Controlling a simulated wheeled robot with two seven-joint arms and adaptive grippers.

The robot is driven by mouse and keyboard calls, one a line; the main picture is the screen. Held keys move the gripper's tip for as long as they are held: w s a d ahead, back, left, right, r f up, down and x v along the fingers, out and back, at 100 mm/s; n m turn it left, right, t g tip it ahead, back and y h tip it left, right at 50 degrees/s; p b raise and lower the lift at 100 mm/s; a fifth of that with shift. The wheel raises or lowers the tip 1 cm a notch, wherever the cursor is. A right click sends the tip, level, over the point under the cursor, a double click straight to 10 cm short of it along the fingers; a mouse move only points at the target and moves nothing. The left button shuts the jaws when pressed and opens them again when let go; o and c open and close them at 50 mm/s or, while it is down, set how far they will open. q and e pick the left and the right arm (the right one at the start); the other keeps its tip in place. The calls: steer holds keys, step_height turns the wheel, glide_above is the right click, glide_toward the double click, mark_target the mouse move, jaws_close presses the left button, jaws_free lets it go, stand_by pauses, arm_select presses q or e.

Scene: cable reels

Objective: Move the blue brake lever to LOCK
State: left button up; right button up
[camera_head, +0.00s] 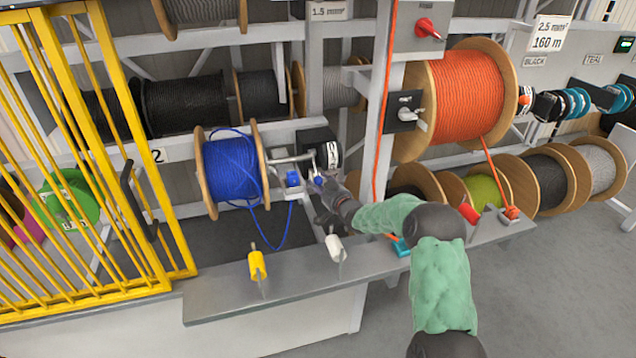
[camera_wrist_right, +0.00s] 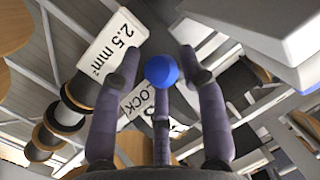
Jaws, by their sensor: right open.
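The blue reel (camera_head: 233,170) hangs on the rack at centre left, with a grey brake mechanism at its right side. A white label (camera_wrist_right: 138,100) reading LOCK is partly hidden behind a finger. My left gripper is not in view.
A grey shelf (camera_head: 300,285) carries a yellow handle (camera_head: 257,265) and a white one (camera_head: 335,247). A yellow cage (camera_head: 95,150) stands left, an orange reel (camera_head: 465,95) right.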

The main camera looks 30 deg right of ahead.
steer(key=shift+s+a+r, duration=0.1)
steer(key=shift+s+r, duration=0.1)
steer(key=shift+s, duration=1.2)
steer(key=shift+s+a+r, duration=0.1)
steer(key=shift+s+r, duration=0.05)
steer(key=shift+s, duration=1.2)
